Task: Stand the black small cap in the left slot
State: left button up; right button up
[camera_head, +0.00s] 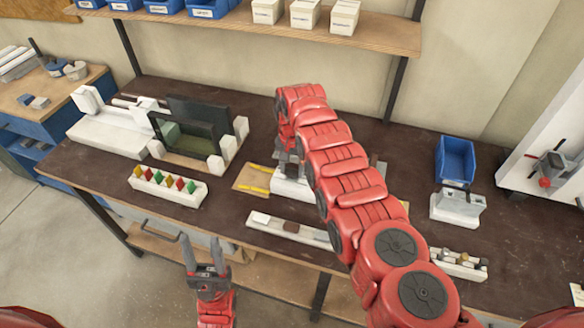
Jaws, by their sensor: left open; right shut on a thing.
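My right arm reaches across the middle of the bench, and its gripper (288,158) is low over a white fixture (291,188). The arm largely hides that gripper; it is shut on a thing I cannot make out. My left gripper (205,246) is open and empty in front of the bench's front edge. A white rack (458,264) at the right front holds several small dark and brown pieces. I cannot tell whether the black small cap is among them or in my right gripper. I cannot make out the left slot; the arm covers part of the fixture.
A white strip (308,234) lies at the front middle. A white block with coloured pieces (167,186) and a dark frame fixture (203,120) stand left. A blue bin (455,160) and grey-white block (457,207) stand right. A shelf (380,36) hangs above.

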jog(key=shift+f, duration=0.15)
dwell(0.3)
jog(key=shift+f+b, duration=0.55)
jog(key=shift+b, duration=0.15)
jog(key=o, duration=1.4)
jog(key=shift+c, duration=0.2)
jog(key=shift+r, duration=0.1)
